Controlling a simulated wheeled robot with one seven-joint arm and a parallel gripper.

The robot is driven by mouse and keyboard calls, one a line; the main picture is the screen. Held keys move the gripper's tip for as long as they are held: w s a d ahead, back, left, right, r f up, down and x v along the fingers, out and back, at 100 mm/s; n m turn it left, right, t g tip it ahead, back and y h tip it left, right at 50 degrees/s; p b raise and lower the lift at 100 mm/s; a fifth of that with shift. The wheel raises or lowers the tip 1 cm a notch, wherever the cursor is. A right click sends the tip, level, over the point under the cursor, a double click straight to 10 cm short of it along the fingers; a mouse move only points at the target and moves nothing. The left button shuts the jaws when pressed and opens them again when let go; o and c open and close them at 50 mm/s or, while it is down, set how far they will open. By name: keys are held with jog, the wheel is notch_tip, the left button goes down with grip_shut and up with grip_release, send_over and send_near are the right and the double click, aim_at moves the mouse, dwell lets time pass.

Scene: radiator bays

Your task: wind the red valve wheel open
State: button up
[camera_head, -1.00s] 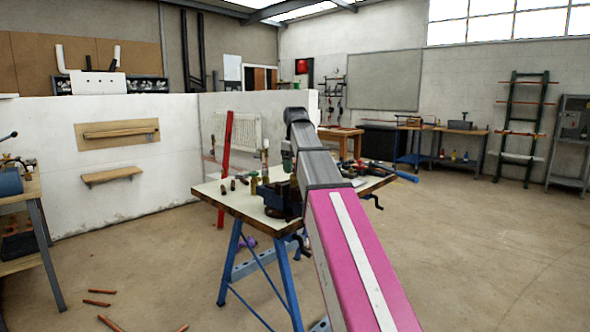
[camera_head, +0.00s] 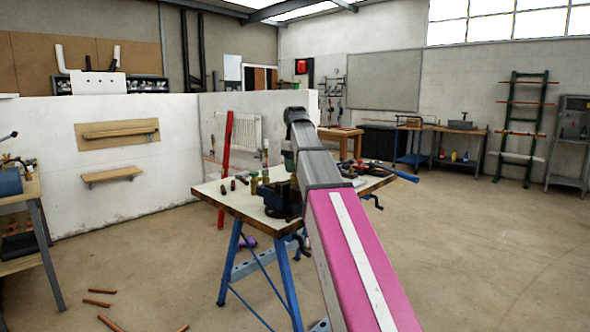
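My arm, pink and grey, reaches from the bottom right over a workbench (camera_head: 235,205) and bends down at its far end. My gripper cannot be made out; the far end of the arm is hidden behind its own links. I cannot pick out a red valve wheel. A white radiator (camera_head: 245,130) hangs on the low white wall behind the bench, partly covered by a leaning red bar (camera_head: 227,150). Whether a wheel sits near the radiator is hidden or too small to tell.
The bench carries a dark vise (camera_head: 280,200), small bottles and tools, some with blue or red handles. Copper pipe pieces (camera_head: 110,322) lie on the floor at lower left. A side bench (camera_head: 25,200) stands at the left edge. The floor at right is clear.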

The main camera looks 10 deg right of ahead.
jog(key=m, duration=1.9)
jog(key=shift+s+m, duration=0.1)
jog(key=shift+m, duration=0.3)
jog(key=n, duration=1)
jog(key=shift+n, duration=0.3)
jog(key=n, duration=1)
jog(key=shift+n, duration=0.4)
jog(key=n, duration=0.3)
jog(key=shift+n, duration=0.4)
